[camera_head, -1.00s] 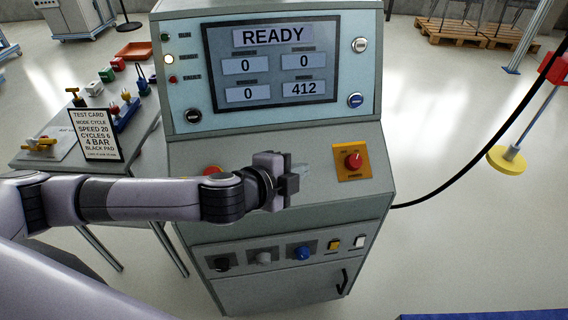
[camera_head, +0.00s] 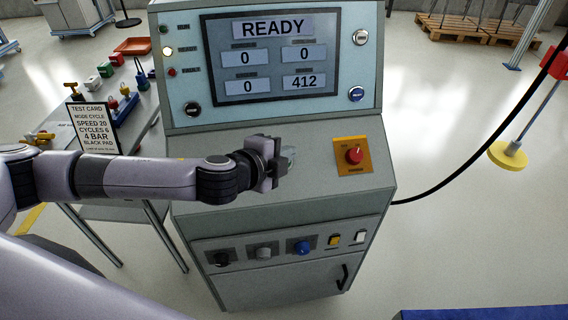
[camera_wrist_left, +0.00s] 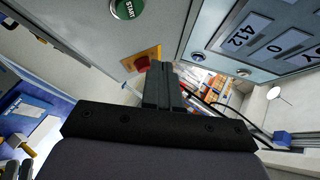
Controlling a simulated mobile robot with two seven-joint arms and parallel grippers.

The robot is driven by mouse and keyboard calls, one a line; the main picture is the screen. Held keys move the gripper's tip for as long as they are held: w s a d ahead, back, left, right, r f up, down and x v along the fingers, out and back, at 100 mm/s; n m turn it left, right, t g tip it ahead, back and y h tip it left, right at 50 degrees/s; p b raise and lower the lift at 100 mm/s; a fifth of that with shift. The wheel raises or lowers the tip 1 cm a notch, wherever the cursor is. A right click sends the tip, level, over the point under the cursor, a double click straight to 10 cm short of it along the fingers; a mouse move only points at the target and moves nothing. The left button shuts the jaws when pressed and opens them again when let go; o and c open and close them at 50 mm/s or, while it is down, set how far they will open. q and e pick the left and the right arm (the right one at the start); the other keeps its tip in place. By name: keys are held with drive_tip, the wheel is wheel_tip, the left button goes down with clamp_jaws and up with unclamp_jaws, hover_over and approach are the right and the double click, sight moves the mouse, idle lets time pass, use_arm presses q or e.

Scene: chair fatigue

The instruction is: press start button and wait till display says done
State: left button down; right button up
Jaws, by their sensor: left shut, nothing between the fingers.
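The display (camera_head: 272,55) on the grey test console reads READY, with 0, 0, 0 and 412 below; it also shows at the right of the left wrist view (camera_wrist_left: 252,38). The green START button (camera_wrist_left: 126,8) shows at the top of the left wrist view and is unpressed by any finger there. In the head view it cannot be seen, likely behind my arm. My left gripper (camera_head: 284,162) is above the sloped panel, left of the red knob (camera_head: 354,155) on its yellow plate. In the left wrist view its fingers (camera_wrist_left: 162,72) are shut and empty. My right gripper is out of view.
A test card (camera_head: 92,128) stands by the side table at left, with coloured fixtures behind. Lower knobs, including a blue one (camera_head: 302,248), line the console front. A black cable (camera_head: 470,165) runs right of the console, near a yellow disc base (camera_head: 507,155).

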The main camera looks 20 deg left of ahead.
use_arm(q)
drive_tip(key=f, duration=0.1)
drive_tip(key=w+f+b, duration=0.1)
drive_tip(key=a+f+b, duration=0.1)
drive_tip(key=shift+w+f, duration=0.2)
drive_tip(key=shift+w, duration=0.15)
drive_tip(key=shift+w+a+f+b, duration=0.2)
drive_tip(key=shift+w+f+b, duration=0.25)
drive_tip(key=shift+f+b, duration=0.25)
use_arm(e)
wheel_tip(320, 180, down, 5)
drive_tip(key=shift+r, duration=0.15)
use_arm(q)
drive_tip(key=shift+w+f, duration=0.1)
idle(0.8)
drive_tip(key=shift+w+a+f, duration=0.15)
drive_tip(key=shift+f, duration=0.1)
drive_tip(key=shift+w+a+f, duration=0.1)
drive_tip(key=shift+w+f, duration=0.05)
drive_tip(key=shift+f, duration=0.15)
idle(0.7)
drive_tip(key=shift+r, duration=0.1)
drive_tip(key=shift+s+d+r+p, duration=0.2)
drive_tip(key=shift+s+r+p, duration=0.2)
drive_tip(key=shift+r+p, duration=0.25)
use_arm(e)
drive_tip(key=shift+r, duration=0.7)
